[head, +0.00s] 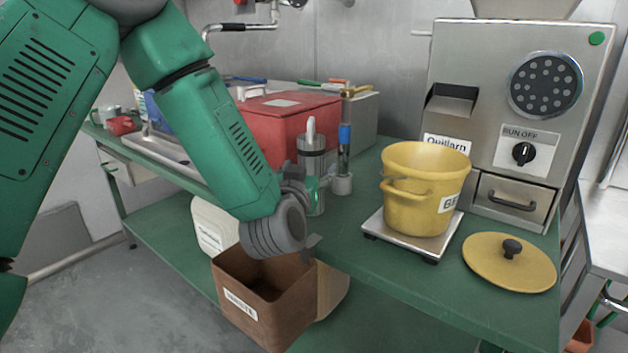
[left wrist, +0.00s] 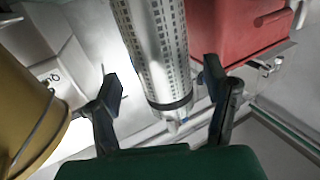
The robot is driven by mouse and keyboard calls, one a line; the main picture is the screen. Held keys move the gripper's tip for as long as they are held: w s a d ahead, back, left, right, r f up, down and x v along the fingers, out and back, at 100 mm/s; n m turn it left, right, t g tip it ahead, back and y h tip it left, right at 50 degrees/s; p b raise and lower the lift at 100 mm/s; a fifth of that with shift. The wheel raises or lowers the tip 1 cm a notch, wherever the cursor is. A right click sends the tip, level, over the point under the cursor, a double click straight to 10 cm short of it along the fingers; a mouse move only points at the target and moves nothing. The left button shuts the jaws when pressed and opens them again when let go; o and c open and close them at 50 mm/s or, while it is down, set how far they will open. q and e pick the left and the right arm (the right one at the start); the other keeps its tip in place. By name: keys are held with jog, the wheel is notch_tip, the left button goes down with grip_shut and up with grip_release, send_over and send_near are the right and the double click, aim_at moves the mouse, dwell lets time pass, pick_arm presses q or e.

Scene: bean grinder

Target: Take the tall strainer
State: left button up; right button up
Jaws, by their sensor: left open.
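The tall strainer (head: 313,163) is a slim upright metal cylinder standing on the green table, beside the red box. In the left wrist view the strainer (left wrist: 157,48) shows its perforated wall and a dark band near one end. My left gripper (head: 305,210) is at the table's front edge, just before the strainer, partly hidden by its own wrist. In the left wrist view its two fingers (left wrist: 164,86) are spread, one on each side of the strainer's line, with visible gaps. It holds nothing. My right gripper is out of view.
A metal tube with a blue band (head: 344,135) stands close right of the strainer. The red box (head: 280,125) is behind it. A yellow pot (head: 420,190) on a scale, its lid (head: 509,262) and the grinder (head: 520,110) are right. A brown bin (head: 262,300) is below the gripper.

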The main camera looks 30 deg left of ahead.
pick_arm(q)
jog(key=shift+w+a, duration=0.2)
jog(key=shift+a, duration=0.1)
jog(key=b+x, duration=0.1)
jog(key=x, duration=0.3)
jog(key=shift+w+r, duration=0.15)
jog(key=shift+r, duration=0.05)
jog(key=shift+w+r, duration=0.1)
jog(key=shift+w, duration=0.25)
jog(key=shift+c, duration=0.3)
jog(key=shift+a, duration=0.15)
grip_shut()
